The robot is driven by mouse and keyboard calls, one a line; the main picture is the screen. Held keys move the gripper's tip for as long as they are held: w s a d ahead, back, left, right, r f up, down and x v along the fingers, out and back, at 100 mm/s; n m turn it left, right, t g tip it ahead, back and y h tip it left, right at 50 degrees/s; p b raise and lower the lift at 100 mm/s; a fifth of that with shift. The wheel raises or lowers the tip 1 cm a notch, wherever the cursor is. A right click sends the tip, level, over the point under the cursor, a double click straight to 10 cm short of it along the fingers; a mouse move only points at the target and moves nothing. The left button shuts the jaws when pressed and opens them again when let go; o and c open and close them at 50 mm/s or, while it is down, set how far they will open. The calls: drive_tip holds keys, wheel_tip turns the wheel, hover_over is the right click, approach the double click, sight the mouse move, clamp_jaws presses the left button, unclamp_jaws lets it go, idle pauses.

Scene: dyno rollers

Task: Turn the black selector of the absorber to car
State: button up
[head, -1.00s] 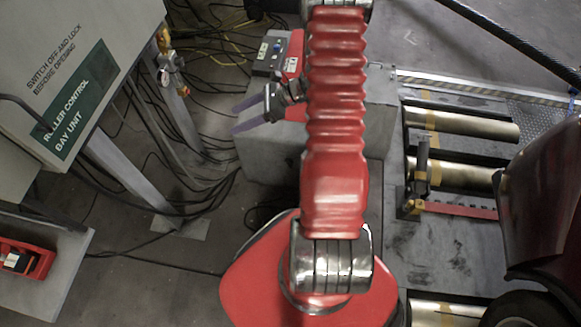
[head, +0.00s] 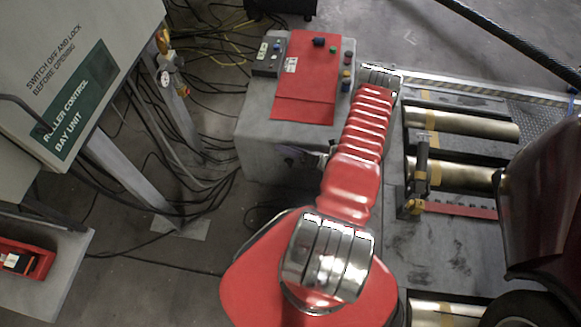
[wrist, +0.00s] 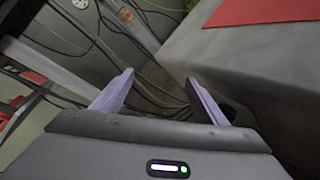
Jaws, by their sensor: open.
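The absorber looks to be the grey box (head: 262,165), with a red panel (head: 306,85) on top. A dark knob (head: 318,42) stands at the panel's far end; I cannot tell for sure whether it is the black selector, and no marking is readable. My gripper (wrist: 160,84) is open and empty in the wrist view, its pale lilac fingers apart with cables behind them. It is beside the box, whose top edge and red panel (wrist: 262,9) show at the upper right.
A small grey switch box (head: 268,58) sits left of the red panel. Steel rollers (head: 465,123) and a dark red car body (head: 550,210) are at the right. The roller control unit (head: 60,85) stands left, with cables around.

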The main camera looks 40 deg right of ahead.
sight(289, 165)
drive_tip(key=s+f+m+h, duration=0.6)
drive_tip(key=s+f+m, duration=0.3)
drive_tip(key=f, duration=0.6)
drive_tip(key=shift+s+d+f+h, duration=0.2)
drive_tip(key=shift+s+h, duration=0.2)
drive_tip(key=shift+s, duration=0.6)
drive_tip(key=shift+g, duration=0.3)
drive_tip(key=shift+x, duration=6.9)
drive_tip(key=shift+a, duration=0.15)
drive_tip(key=shift+c, duration=0.5)
drive_tip(key=c, duration=0.9)
